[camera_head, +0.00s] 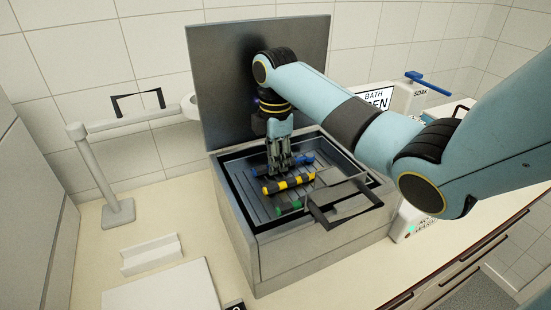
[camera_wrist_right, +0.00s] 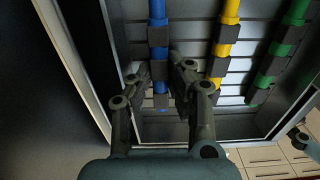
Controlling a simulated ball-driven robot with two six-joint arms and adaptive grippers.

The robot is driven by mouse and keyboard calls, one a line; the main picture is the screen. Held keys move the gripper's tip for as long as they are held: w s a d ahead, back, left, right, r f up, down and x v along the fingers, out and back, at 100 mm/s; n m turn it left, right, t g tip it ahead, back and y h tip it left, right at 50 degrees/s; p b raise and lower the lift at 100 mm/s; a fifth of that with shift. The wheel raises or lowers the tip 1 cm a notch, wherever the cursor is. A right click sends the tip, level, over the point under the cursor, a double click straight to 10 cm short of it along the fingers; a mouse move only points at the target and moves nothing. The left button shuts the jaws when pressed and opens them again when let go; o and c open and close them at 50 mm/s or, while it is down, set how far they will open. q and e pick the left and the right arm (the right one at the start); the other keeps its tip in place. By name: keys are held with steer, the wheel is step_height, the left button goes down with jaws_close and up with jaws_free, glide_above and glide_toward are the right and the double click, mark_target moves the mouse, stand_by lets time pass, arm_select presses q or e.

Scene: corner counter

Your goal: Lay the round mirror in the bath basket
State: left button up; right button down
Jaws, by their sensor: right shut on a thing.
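My right gripper (camera_head: 278,168) points down into the open bath, with its fingers around a blue rod with dark bands (camera_head: 298,161). In the right wrist view the fingers (camera_wrist_right: 160,75) close on either side of this blue rod (camera_wrist_right: 158,38). A yellow-and-black banded rod (camera_head: 288,184) and a green-and-black one (camera_head: 290,208) lie beside it on the slatted basket floor (camera_head: 250,195). I cannot tell whether the blue rod is the mirror's handle; no round mirror face is clearly visible. My left gripper is out of view.
The bath's dark lid (camera_head: 225,80) stands open behind. A black basket handle (camera_head: 345,218) juts over the front right. A white stand with a rail (camera_head: 100,170) is at left, near a small white holder (camera_head: 150,254) and a white pad (camera_head: 160,290). A bath sign (camera_head: 374,99) is behind my arm.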

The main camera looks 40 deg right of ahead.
steer(key=shift+f, duration=0.25)
stand_by(0.3)
steer(key=c, duration=1.2)
jaws_free()
steer(key=shift+r, duration=0.1)
steer(key=shift+w, duration=0.1)
steer(key=shift+w+d+r+p, duration=0.1)
steer(key=shift+r+p, duration=0.4)
steer(key=shift+r, duration=3.7)
steer(key=shift+s, duration=0.2)
